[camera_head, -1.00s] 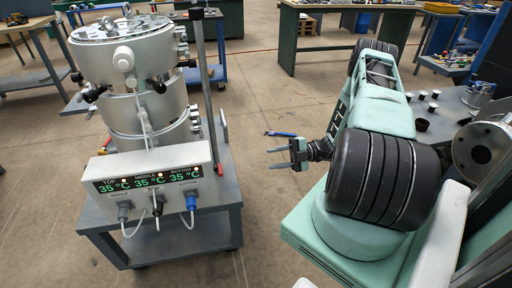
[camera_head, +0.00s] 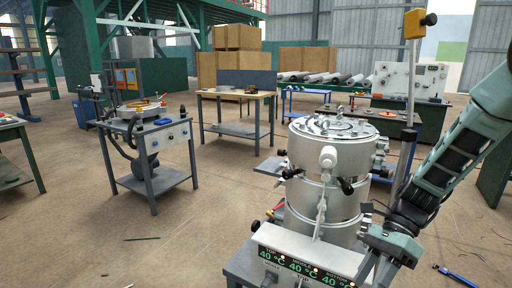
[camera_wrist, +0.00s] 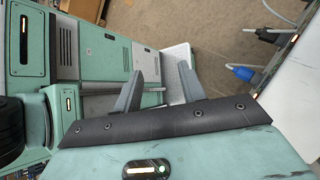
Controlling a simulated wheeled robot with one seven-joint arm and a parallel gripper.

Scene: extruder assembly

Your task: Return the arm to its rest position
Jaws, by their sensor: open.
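My arm slopes down from the upper right edge of the head view, and my gripper (camera_head: 377,268) is low, beside the right end of the display box. It appears to be in front of the box's edge; I cannot tell the exact gap. In the wrist view my gripper (camera_wrist: 160,88) has its two grey fingers apart with nothing between them. My own green body panels lie beyond the fingers. The metal extruder vessel (camera_head: 325,205) stands upright on its cart, left of my arm. Its display box (camera_head: 300,252) reads 40 °C on its panels.
A blue cable plug (camera_wrist: 242,72) and a white panel (camera_wrist: 303,95) are at the right of the wrist view. A post with a yellow top (camera_head: 414,50) rises beside my arm. A small cart (camera_head: 150,160) and a workbench (camera_head: 236,128) stand farther back. The floor at left is open.

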